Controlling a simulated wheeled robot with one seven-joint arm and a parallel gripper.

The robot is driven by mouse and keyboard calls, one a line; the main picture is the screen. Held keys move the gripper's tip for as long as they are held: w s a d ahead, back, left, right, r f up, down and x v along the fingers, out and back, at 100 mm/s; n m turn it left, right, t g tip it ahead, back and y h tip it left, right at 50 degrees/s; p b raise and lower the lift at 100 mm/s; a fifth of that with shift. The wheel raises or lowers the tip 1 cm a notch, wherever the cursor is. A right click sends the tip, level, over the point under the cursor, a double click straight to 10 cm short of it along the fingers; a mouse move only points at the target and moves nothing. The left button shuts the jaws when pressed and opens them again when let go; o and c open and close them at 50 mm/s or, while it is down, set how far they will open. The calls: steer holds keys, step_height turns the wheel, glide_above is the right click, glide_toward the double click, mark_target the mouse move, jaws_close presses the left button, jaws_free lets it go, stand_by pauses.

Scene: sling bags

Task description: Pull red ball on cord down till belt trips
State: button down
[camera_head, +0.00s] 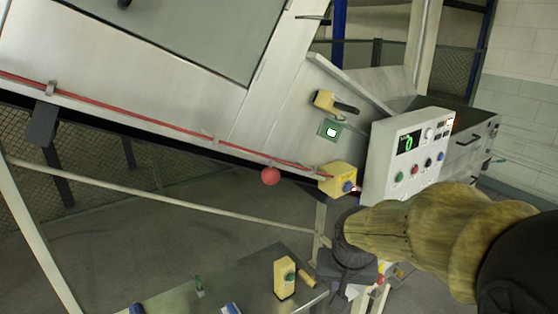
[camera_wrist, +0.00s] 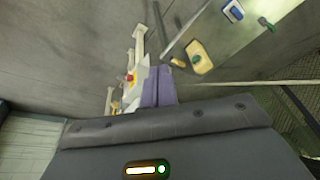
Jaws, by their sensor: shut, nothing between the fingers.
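The red ball (camera_head: 270,176) hangs just below the red cord (camera_head: 130,114) on the side of the belt's slanted metal housing (camera_head: 190,85), in the head view. The cord runs along the housing down to a yellow switch box (camera_head: 338,178) with a blue button. My gripper (camera_head: 350,280) is right of and below the ball, clearly apart from it, beyond a yellowish sleeve on my arm. Its fingers are shut and empty, and show in the wrist view (camera_wrist: 158,87). I cannot pick out the ball in the wrist view.
A white control panel (camera_head: 408,155) with a green display and several buttons stands right of the switch box. A metal table (camera_head: 240,285) below holds a yellow button box (camera_head: 285,278) and small items. A slanted rail (camera_head: 150,193) crosses under the housing.

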steer(key=w+a+r+m+p, duration=0.1)
steer(key=a+r+m, duration=0.1)
steer(key=r, duration=0.9)
steer(key=w+a+r+m+t+p, duration=0.1)
steer(key=a+r, duration=0.4)
steer(key=r, duration=0.6)
steer(key=w+a+r+m+t+p, duration=0.1)
steer(key=w+a+r+m, duration=0.2)
steer(key=r, duration=0.8)
steer(key=shift+w+a+m, duration=0.15)
steer(key=shift+m, duration=0.15)
steer(key=p, duration=0.2)
glide_toward(279, 176)
step_height(279, 176, down, 3)
steer(key=d, duration=0.2)
steer(key=shift+w+a+f+p, duration=1)
steer(key=shift+w+f+p, duration=0.1)
steer(key=shift+w, duration=0.1)
